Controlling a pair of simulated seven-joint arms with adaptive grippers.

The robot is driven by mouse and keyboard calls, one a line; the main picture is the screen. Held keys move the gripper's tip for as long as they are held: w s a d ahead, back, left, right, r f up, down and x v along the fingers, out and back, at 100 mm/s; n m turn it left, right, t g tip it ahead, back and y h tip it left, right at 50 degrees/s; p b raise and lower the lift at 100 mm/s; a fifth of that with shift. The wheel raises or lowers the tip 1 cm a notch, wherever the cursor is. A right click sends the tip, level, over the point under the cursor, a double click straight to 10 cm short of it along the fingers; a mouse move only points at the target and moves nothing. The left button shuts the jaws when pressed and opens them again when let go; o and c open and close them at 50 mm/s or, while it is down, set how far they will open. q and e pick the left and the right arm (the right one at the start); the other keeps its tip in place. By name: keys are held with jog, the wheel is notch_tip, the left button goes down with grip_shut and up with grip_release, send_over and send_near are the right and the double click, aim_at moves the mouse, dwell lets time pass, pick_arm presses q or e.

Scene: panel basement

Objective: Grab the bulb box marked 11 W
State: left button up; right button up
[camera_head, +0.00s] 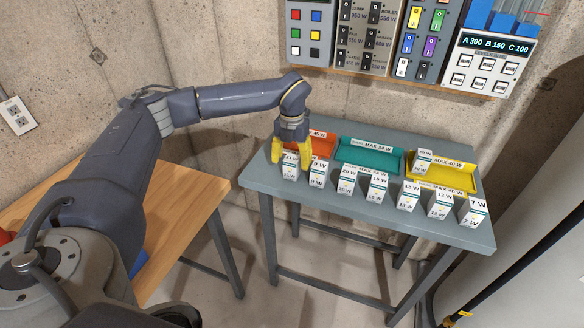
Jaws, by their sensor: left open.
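A row of small white bulb boxes stands along the front of the grey table (330,205). The leftmost box (289,174) seems to be marked 11 W, though its print is small and partly covered. My left gripper (291,160), with yellow fingers, is open and pointing down over this box. Its fingers are at the left and right of the box's top; I cannot tell whether they touch it. The neighbouring box marked 9 W (317,175) stands close to the right finger. My right gripper is not in view.
More boxes stand to the right, up to one marked 7 W (475,212). Behind them are an orange tray (323,145), a teal tray (370,157) and a yellow tray (455,180) with a box in it. A switch panel (405,45) hangs on the wall. A wooden table (190,215) is at left.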

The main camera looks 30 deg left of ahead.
aim_at(292, 169)
pick_arm(q)
jog(key=shift+f, duration=2)
jog(key=c, duration=1.3)
